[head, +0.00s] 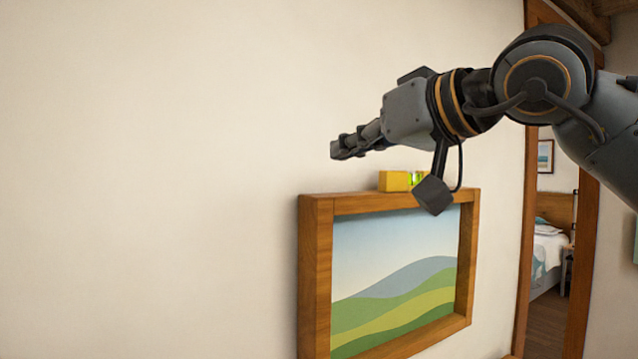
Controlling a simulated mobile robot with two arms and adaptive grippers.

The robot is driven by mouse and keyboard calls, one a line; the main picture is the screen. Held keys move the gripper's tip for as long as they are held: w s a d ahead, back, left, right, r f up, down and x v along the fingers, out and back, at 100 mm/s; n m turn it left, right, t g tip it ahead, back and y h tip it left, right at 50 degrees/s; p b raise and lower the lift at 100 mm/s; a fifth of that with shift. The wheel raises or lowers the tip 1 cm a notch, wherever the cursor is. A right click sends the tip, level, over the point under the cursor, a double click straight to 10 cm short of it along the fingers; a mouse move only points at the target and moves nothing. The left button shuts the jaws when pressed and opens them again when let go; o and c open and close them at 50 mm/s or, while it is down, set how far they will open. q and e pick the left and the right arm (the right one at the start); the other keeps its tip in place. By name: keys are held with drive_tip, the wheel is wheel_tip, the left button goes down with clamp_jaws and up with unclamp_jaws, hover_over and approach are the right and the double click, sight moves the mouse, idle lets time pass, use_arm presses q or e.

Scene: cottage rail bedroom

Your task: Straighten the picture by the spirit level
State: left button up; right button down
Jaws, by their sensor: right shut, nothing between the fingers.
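The picture (392,292) hangs on the pale wall in a thick wooden frame (317,275); it shows green hills under a blue sky. Its lower edge runs out of the view. The yellow spirit level (394,181) lies on the frame's top edge, with a green vial at its right end; part of it is hidden behind my right arm. I cannot read the bubble. My right gripper (336,149) is shut and empty, pointing left, above the frame's top left part and apart from the level. My left gripper is not in view.
The wall (150,180) left of the picture is bare and clear. At the right is a doorway with a wooden jamb (586,240), and a bed (548,250) stands in the room beyond. Wooden beams run along the top right.

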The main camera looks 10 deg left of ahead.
drive_tip(key=d+r, duration=0.1)
drive_tip(key=t+h+p, duration=0.1)
drive_tip(key=p, duration=0.4)
hover_over(319, 197)
drive_tip(key=shift+f, duration=0.85)
drive_tip(key=f, duration=0.3)
drive_tip(key=shift+w+a+f, duration=0.1)
drive_tip(key=shift+w+f, duration=0.1)
drive_tip(key=shift+f, duration=0.05)
drive_tip(key=shift+d+f, duration=0.2)
drive_tip(key=shift+f, duration=0.25)
drive_tip(key=shift+s+a, duration=0.1)
drive_tip(key=shift+a+f, duration=0.1)
